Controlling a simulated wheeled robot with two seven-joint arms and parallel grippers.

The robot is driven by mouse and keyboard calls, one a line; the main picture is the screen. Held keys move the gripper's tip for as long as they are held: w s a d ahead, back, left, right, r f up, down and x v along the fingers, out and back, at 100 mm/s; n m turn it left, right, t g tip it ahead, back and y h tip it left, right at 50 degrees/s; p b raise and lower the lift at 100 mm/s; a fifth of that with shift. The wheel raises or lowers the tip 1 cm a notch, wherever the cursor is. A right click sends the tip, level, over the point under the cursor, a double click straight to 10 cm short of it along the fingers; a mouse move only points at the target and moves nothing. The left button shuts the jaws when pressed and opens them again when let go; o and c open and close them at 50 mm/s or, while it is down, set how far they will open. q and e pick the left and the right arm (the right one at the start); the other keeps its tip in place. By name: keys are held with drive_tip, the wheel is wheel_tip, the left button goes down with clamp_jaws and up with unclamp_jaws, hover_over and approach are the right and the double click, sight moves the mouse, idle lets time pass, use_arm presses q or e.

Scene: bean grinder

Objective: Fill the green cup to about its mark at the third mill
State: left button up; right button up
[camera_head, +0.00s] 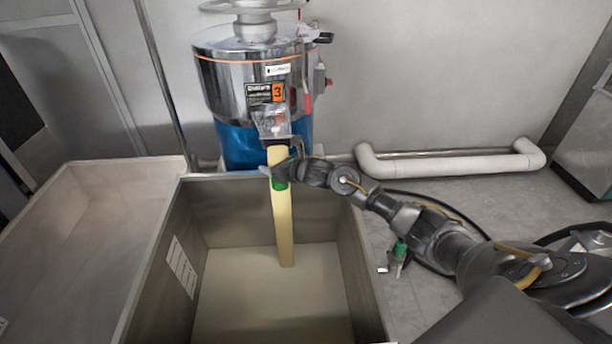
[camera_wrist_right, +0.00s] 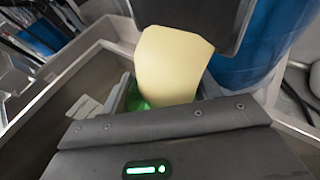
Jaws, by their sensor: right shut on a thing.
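The third mill (camera_head: 222,80) is a shiny steel drum with a blue lower part and an orange "3" label. A cream-coloured stream (camera_head: 284,230) falls from its spout into the metal bin. My right gripper (camera_head: 277,177) is shut on the green cup (camera_head: 279,184) just below the spout, at the stream. In the right wrist view the stream (camera_wrist_right: 172,62) comes down over the green cup (camera_wrist_right: 136,100), hiding most of it. The cup's mark and fill level cannot be seen. My left gripper is not in view.
The deep metal bin (camera_head: 158,270) under the spout holds a pale cream layer. A second, shallower bin (camera_head: 60,215) stands at its left. A white pipe (camera_head: 450,164) runs low along the back wall. Grey floor shows on the right.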

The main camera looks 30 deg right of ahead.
idle(0.5)
drive_tip(key=s+d, duration=0.3)
drive_tip(key=d, duration=0.4)
drive_tip(key=shift+s+d, duration=0.25)
drive_tip(key=shift+d, duration=0.05)
drive_tip(key=shift+f, duration=0.1)
idle(0.5)
